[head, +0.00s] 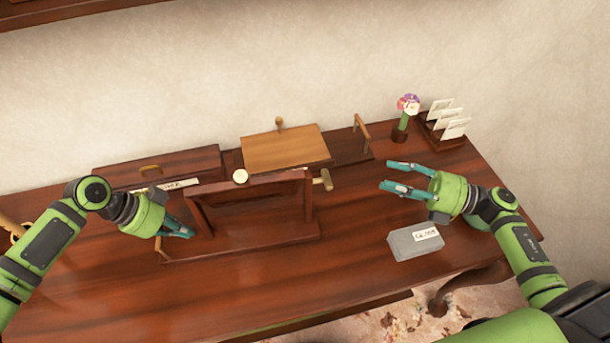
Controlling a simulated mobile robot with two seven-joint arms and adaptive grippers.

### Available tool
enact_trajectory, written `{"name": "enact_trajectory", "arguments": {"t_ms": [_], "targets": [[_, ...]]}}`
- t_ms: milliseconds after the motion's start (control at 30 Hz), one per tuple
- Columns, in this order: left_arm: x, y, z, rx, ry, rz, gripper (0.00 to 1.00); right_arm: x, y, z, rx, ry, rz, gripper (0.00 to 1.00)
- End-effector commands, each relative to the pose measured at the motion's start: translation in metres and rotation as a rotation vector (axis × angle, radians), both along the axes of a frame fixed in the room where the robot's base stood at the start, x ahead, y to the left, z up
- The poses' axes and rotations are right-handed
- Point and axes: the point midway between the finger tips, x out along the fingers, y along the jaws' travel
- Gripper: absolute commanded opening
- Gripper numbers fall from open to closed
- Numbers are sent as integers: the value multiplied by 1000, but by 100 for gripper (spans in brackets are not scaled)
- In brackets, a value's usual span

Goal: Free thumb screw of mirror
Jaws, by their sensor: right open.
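The mirror (250,184) is a dark wooden frame on a wooden stand in the middle of the desk. I see its top edge and side posts; its glass does not show clearly. A brass thumb screw (323,181) sticks out at the top of its right post. My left gripper (188,233) is low beside the left post, fingers close together; whether they touch the post or hold anything I cannot tell. My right gripper (385,177) is open and empty, to the right of the thumb screw and apart from it, fingers pointing left toward it.
A grey box (408,246) with a label lies below my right gripper. Behind the mirror are a light wooden board (285,148) and a dark box (155,167). A flower vase (402,127) and a letter rack (443,133) stand at the back right. The front desk is clear.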

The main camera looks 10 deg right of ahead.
Motion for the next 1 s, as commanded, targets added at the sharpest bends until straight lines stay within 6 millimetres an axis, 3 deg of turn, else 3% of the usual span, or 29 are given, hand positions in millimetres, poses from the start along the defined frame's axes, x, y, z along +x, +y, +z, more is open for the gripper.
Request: {"name": "enact_trajectory", "arguments": {"t_ms": [100, 233, 700, 1000], "targets": [[-1, 3, -3, 7, 4, 2, 0, -11, 10, -5, -43, 9, 62, 44], [-1, 3, -3, 7, 4, 2, 0, -10, 21, -6, -56, 12, 83, 44], [-1, 2, -3, 6, 3, 2, 0, 28, 98, -4, -52, 11, 79, 44], [-1, 2, -3, 6, 3, 2, 0, 38, 119, -4, -53, 12, 78, 44]]}}
